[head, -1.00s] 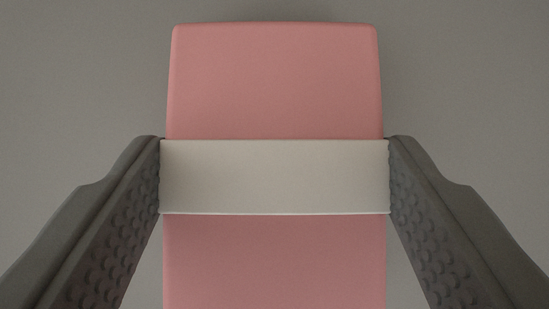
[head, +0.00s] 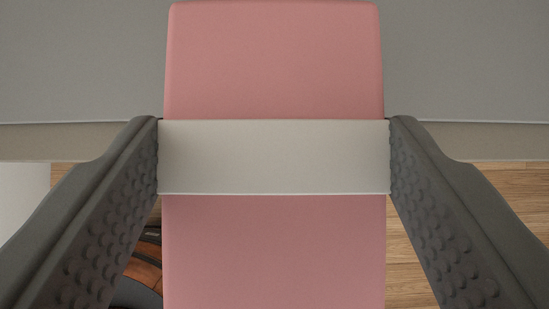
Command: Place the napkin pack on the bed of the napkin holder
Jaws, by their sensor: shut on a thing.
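The napkin pack (head: 274,62) is a pink block with a pale band (head: 274,157) around its middle. It fills the centre of the head view and runs off the bottom edge. My gripper (head: 274,150) is shut on the pack, with one dark studded finger against each side at the band. The napkin holder is not in view. The pack hides what lies behind it.
A grey counter top (head: 80,65) spans the upper part of the view, and its pale edge (head: 470,140) crosses behind the pack. Below it shows a wood plank floor (head: 510,185). A white shape (head: 20,195) stands at the lower left.

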